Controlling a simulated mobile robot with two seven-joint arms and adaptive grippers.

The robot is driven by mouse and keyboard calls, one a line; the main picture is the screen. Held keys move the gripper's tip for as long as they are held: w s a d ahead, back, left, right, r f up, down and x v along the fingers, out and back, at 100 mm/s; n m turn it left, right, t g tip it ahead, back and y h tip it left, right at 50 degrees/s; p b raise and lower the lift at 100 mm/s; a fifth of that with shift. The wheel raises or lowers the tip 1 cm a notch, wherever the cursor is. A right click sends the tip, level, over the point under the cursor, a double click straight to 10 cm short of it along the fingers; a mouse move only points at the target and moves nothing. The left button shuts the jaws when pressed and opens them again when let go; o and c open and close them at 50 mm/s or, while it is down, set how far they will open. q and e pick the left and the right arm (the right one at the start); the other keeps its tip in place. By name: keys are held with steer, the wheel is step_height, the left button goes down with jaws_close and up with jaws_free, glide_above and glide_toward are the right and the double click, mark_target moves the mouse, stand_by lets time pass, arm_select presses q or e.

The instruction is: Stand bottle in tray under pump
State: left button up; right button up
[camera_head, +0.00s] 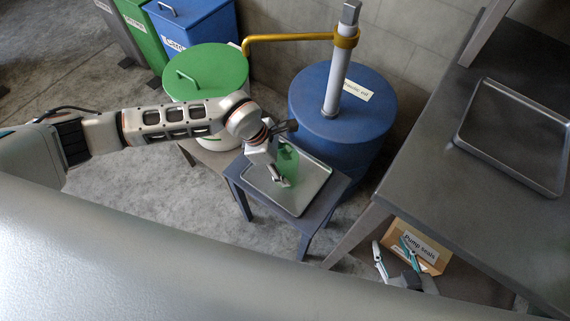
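A translucent green bottle (288,161) is at the tray (309,189) on a small grey table, partly hidden by my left gripper. It looks about upright; I cannot tell whether its base touches the tray. My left gripper (277,158) is at the bottle, and whether its fingers are closed on it is unclear. The pump (338,82) is a grey column on a blue drum, with a gold spout pipe (290,38) reaching left toward the green-lidded drum. My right gripper (394,250) is open and empty at the lower right, near the pump seals box.
The blue drum (333,122) stands right behind the small table. A green-lidded drum (212,68) stands behind my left arm. A dark workbench (490,180) with an empty tray (515,135) fills the right. The pump seals box (425,247) lies below it.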

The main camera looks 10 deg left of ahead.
arm_select(q)
steer(key=o, duration=1.1)
steer(key=shift+f, duration=0.1)
steer(key=shift+c, duration=0.2)
steer(key=shift+o, duration=0.2)
arm_select(e)
steer(key=shift+r, duration=0.15)
steer(key=shift+a, duration=0.1)
arm_select(q)
steer(key=shift+r, duration=0.25)
steer(key=p+v, duration=0.2)
steer(key=v, duration=1)
steer(key=shift+p, duration=0.4)
arm_select(e)
steer(key=shift+s+d+r, duration=0.25)
steer(key=shift+d, duration=0.05)
